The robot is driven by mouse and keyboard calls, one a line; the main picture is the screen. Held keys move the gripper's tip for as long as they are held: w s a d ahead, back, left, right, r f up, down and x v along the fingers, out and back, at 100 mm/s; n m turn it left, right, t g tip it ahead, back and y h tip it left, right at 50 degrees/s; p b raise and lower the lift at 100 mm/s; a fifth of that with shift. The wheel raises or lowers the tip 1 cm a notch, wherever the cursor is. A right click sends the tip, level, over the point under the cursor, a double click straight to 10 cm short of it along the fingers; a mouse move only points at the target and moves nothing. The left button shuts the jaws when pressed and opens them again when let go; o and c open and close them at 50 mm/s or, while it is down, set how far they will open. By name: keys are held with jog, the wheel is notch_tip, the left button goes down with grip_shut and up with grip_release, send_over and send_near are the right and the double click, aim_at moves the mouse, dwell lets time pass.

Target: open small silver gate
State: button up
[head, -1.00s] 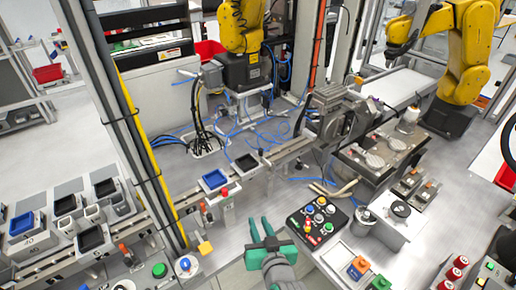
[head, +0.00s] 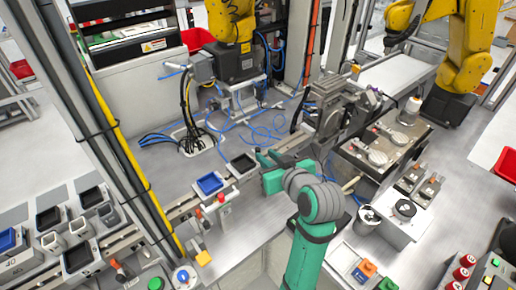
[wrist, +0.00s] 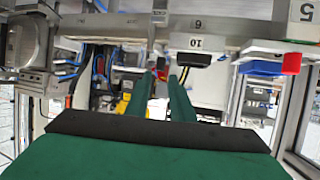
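I cannot surely tell which part is the small silver gate. The silver conveyor rail (head: 297,151) runs to a grey metal fixture (head: 330,115) in the head view; metal parts of a fixture also show at the upper left of the wrist view (wrist: 30,45). My green gripper (head: 264,157) is at the near side of the rail, just right of a black tray (head: 243,163). In the wrist view its two fingers (wrist: 161,82) are apart with nothing held between them. A small red part shows beyond the tips. My wrist hides some of the rail.
A work plate with round discs (head: 383,145) stands right. Yellow robot arms (head: 232,20) stand behind. Blue hoses (head: 262,128) lie behind the rail.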

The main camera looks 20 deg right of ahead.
aim_at(258, 150)
jog(key=x, duration=0.7)
jog(key=shift+w+f, duration=0.1)
jog(key=shift+w, duration=0.2)
grip_shut()
